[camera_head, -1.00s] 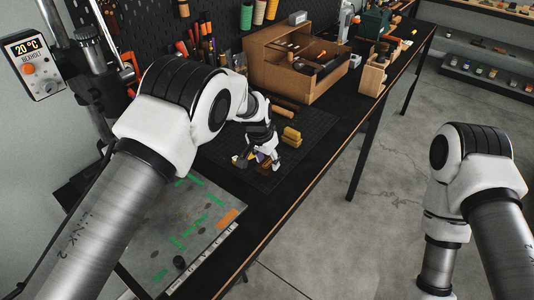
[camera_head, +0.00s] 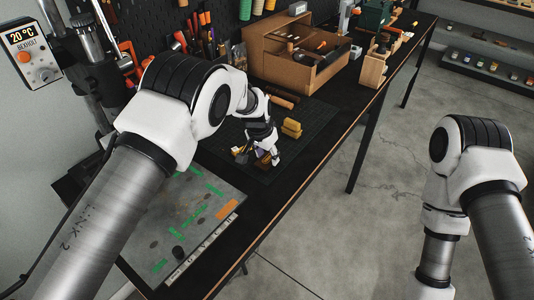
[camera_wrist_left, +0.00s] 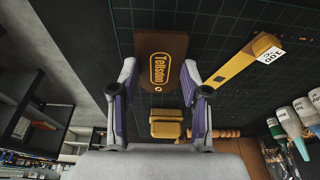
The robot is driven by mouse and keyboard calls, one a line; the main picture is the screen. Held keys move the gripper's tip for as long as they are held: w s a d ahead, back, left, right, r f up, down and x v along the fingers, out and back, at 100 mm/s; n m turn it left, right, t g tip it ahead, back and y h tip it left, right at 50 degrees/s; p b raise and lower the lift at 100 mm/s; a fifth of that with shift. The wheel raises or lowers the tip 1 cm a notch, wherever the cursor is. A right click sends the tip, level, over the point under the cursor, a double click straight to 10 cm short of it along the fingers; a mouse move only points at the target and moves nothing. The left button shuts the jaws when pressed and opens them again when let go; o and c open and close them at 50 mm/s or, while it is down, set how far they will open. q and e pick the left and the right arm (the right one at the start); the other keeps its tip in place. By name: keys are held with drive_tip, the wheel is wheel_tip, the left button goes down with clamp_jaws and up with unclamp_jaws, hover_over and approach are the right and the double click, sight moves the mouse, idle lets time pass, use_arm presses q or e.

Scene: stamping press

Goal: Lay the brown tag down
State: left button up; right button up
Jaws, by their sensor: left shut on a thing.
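The brown tag (camera_wrist_left: 162,45) has yellow "Tellsdon" lettering in a yellow outline and a small hole near its lower edge. In the left wrist view it sits between the two purple-padded fingers of my left gripper (camera_wrist_left: 159,75). The gripper is shut on the tag's near end. In the head view my left gripper (camera_head: 262,157) is low over the dark gridded mat (camera_head: 290,165). Only a little brown shows there, and I cannot tell whether the tag touches the mat. My right gripper is outside the frames.
Stacked yellow blocks (camera_head: 291,129) lie close by on the mat. A yellow bar with a white label (camera_wrist_left: 243,58) lies beside the tag. A metal plate with green labels (camera_head: 205,215) is nearer me. A cardboard organizer (camera_head: 292,66) stands behind. The mat's right part is clear.

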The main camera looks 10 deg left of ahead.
use_arm(q)
drive_tip(key=shift+s+b+x, duration=0.2)
drive_tip(key=shift+b+x, duration=0.35)
drive_tip(key=shift+x, duration=0.5)
drive_tip(key=o, duration=1)
drive_tip(key=shift+a+f, duration=0.15)
drive_tip(key=shift+o, duration=0.2)
drive_tip(key=v, duration=1.2)
drive_tip(key=shift+s, duration=0.1)
